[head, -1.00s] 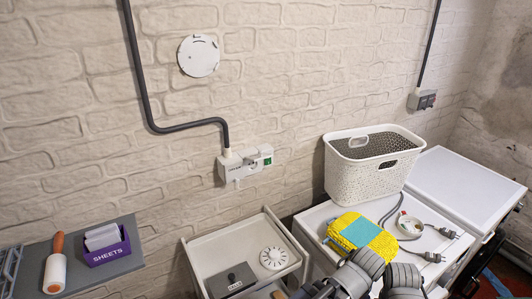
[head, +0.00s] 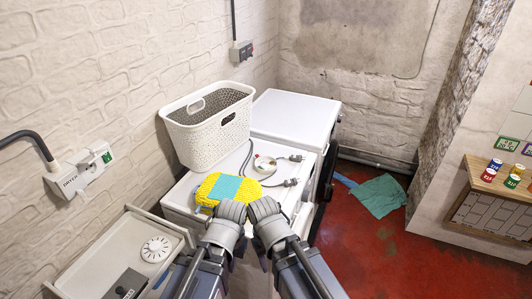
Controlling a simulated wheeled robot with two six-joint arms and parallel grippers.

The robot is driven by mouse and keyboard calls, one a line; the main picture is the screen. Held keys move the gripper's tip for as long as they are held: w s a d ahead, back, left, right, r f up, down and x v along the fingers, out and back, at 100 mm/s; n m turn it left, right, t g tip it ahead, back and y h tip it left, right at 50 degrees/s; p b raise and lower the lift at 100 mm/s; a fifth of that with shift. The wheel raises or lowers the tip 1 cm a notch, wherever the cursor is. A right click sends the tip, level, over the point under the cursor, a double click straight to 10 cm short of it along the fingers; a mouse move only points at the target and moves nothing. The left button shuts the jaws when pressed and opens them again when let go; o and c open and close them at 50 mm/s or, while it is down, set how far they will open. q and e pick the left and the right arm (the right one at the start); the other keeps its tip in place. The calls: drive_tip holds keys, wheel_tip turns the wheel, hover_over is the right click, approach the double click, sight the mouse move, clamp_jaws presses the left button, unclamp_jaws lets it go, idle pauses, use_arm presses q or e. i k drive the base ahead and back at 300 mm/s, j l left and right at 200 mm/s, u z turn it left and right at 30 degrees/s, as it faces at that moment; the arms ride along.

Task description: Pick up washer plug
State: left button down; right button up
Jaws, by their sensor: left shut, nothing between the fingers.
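Two dark plugs lie on the white machine top (head: 172,196), near its right edge. The farther plug (head: 296,157) and the nearer plug (head: 290,182) each end a cable. I cannot tell which one is the washer plug. My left gripper (head: 233,210) is at the machine's front edge, below the yellow and blue cloth. It is shut and empty, short of the plugs. My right gripper (head: 264,209) is close beside it on the right, also short of the plugs. Its fingers are hidden, so its opening does not show.
A yellow and blue cloth pack (head: 226,189) lies in front of a white basket (head: 210,130). A small round dish (head: 265,164) sits by the cables. A second white machine (head: 295,112) stands behind. A cart (head: 128,233) is at left. A green cloth (head: 378,195) lies on the red floor.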

sight(295, 157)
drive_tip(key=u, duration=1.55)
drive_tip(key=z, duration=2)
drive_tip(key=u, duration=0.45)
drive_tip(key=i+l+u, duration=0.2)
drive_tip(key=l+u, duration=0.15)
drive_tip(key=u, duration=0.15)
drive_tip(key=i+l+u, duration=0.15)
drive_tip(key=l+u, duration=0.35)
